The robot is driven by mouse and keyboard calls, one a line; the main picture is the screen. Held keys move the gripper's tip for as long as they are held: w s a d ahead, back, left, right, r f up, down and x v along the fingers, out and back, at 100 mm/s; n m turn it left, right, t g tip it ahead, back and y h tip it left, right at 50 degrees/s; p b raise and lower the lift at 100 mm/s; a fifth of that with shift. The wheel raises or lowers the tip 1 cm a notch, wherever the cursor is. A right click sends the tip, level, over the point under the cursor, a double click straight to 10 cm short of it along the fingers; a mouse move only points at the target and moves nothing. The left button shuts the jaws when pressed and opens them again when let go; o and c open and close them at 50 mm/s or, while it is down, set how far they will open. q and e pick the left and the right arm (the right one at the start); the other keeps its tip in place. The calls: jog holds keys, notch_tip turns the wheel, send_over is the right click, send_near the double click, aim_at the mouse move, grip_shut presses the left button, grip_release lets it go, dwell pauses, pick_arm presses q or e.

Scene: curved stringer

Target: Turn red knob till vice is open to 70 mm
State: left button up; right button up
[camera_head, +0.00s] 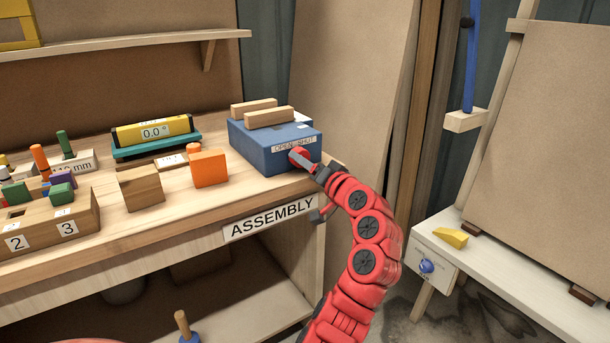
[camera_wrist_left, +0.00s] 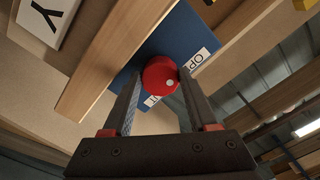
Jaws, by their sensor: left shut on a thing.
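The vice (camera_head: 270,150) is a blue block on the right end of the workbench, with two pale wooden jaws (camera_head: 262,112) on top and a small gap between them. A label reading OPEN and SHUT is on its front face. The red knob (camera_head: 299,153) sticks out below the label, partly covered by my left gripper (camera_head: 311,165). My right gripper is not in view.
On the bench stand an orange block (camera_head: 209,168), a wooden block (camera_head: 140,188), a yellow gauge reading 0.0° (camera_head: 152,131) and a numbered peg block (camera_head: 50,225). A white side table (camera_head: 500,275) with a yellow piece (camera_head: 450,238) stands at the right.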

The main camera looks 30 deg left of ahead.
pick_arm(q)
jog(key=shift+f+n+b, duration=0.15)
jog(key=shift+n+b, duration=0.9)
jog(key=shift+n, duration=0.25)
jog(key=o, duration=1.4)
jog(key=shift+p+v, duration=1.6)
jog(key=shift+v, duration=7.1)
